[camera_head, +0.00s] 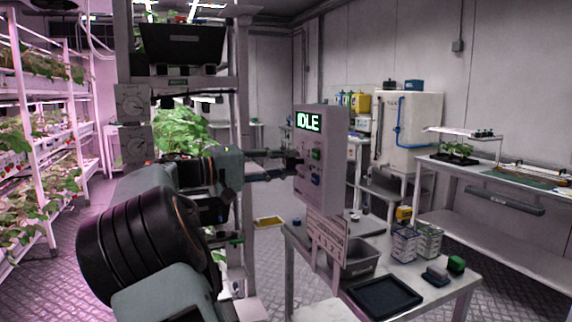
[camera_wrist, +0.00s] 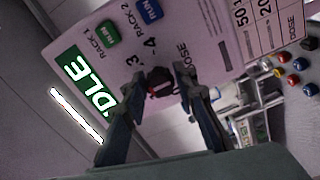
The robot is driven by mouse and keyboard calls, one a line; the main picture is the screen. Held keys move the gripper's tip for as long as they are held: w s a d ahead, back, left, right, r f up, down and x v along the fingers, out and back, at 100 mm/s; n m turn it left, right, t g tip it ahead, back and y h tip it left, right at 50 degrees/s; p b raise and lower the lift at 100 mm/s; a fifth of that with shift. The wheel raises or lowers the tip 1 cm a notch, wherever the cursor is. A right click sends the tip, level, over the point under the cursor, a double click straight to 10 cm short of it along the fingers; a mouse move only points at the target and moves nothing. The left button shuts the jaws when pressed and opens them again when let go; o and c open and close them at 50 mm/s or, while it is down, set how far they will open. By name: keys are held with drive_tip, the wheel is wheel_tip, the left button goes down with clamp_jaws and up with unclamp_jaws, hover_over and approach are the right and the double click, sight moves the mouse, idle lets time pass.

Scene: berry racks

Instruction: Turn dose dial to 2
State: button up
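The control box (camera_head: 330,150) is a pale panel whose screen (camera_head: 308,122) reads IDLE. In the wrist view the panel (camera_wrist: 190,30) looks rotated. The dose dial (camera_wrist: 160,82) is a small dark knob with some red, beside the marks 3 and 4 and the word DOSE. The marks 1 and 2 cannot be made out, and the dial's setting is unclear. My gripper (camera_wrist: 158,78) is open, with one finger on each side of the dial. Whether the fingers touch it is unclear. In the head view my gripper (camera_head: 282,166) reaches the panel's left face.
A dose chart (camera_head: 327,238) hangs below the box. The table beneath holds a grey bin (camera_head: 362,262), a dark tray (camera_head: 384,296) and small boxes (camera_head: 405,246). Plant racks (camera_head: 40,150) stand left.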

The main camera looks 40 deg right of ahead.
drive_tip(key=shift+o, duration=1.1)
drive_tip(key=v, duration=1.2)
